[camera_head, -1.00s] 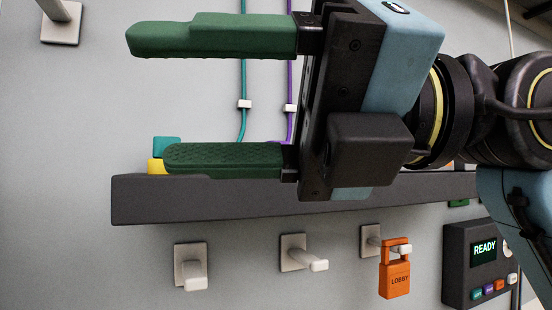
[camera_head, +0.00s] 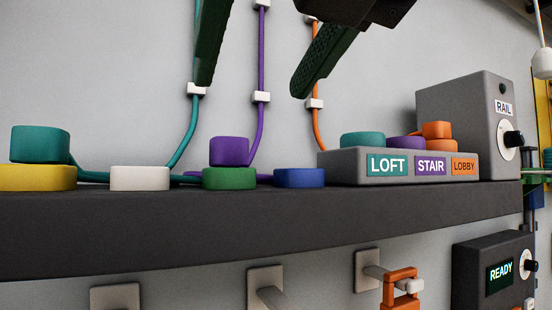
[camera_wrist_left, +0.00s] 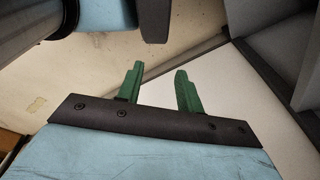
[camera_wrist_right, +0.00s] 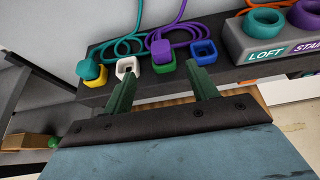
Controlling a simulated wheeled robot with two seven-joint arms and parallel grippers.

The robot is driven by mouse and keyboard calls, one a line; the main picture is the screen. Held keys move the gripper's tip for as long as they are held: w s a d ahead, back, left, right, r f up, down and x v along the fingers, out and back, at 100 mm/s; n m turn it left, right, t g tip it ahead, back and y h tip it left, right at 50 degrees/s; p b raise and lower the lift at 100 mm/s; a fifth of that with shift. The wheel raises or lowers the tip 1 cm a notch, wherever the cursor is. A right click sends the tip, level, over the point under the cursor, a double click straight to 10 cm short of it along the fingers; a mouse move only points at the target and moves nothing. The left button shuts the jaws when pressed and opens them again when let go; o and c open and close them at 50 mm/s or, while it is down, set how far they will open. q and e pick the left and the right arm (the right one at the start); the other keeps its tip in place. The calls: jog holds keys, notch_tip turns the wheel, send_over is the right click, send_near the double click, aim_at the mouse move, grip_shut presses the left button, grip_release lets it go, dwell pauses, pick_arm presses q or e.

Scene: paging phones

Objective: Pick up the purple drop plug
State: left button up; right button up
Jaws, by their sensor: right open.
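The purple drop plug (camera_head: 229,151) stands on the green holder (camera_head: 229,179) on the dark shelf, with a purple cord behind it. It also shows in the right wrist view (camera_wrist_right: 161,50), ahead of the fingers and roughly between them. My right gripper (camera_head: 251,88) is open and empty, its green fingers pointing down above the shelf, one each side of the plug in the picture and higher than it. They do not touch it. My left gripper (camera_wrist_left: 160,69) shows only in its wrist view, fingers apart with nothing between them.
A teal plug (camera_head: 40,144) stands on a yellow holder (camera_head: 37,178) at the left. White (camera_head: 139,179) and blue (camera_head: 299,178) holders flank the green one. The labelled LOFT, STAIR, LOBBY block (camera_head: 341,166) and grey RAIL box (camera_head: 455,125) are at the right. Pegs project below the shelf (camera_head: 200,225).

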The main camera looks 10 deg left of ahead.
aim_at(229, 143)
jog(key=x, duration=0.5)
jog(key=shift+p, duration=0.4)
jog(key=shift+w+a+f, duration=0.15)
jog(key=shift+w+a, duration=0.05)
jog(key=shift+w, duration=0.1)
jog(key=shift+w+a+f+p, duration=0.2)
jog(key=shift+w+a+p, duration=0.05)
jog(key=shift+w+p, duration=0.1)
jog(key=p+x, duration=0.1)
jog(key=x, duration=0.2)
jog(key=shift+w+a+f, duration=0.1)
jog(key=shift+w+a, duration=0.05)
jog(key=shift+w, duration=0.25)
jog(key=shift+w+a+f+p, duration=0.15)
jog(key=shift+w+p, duration=0.05)
jog(key=shift+p, duration=0.1)
jog(key=c, duration=1)
pick_arm(q)
jog(key=shift+g, duration=0.4)
jog(key=s+r, duration=0.2)
jog(key=s, duration=0.1)
jog(key=s+r, duration=0.1)
jog(key=shift+s+a, duration=0.1)
jog(key=shift+s, duration=0.25)
pick_arm(e)
jog(key=shift+c, duration=0.4)
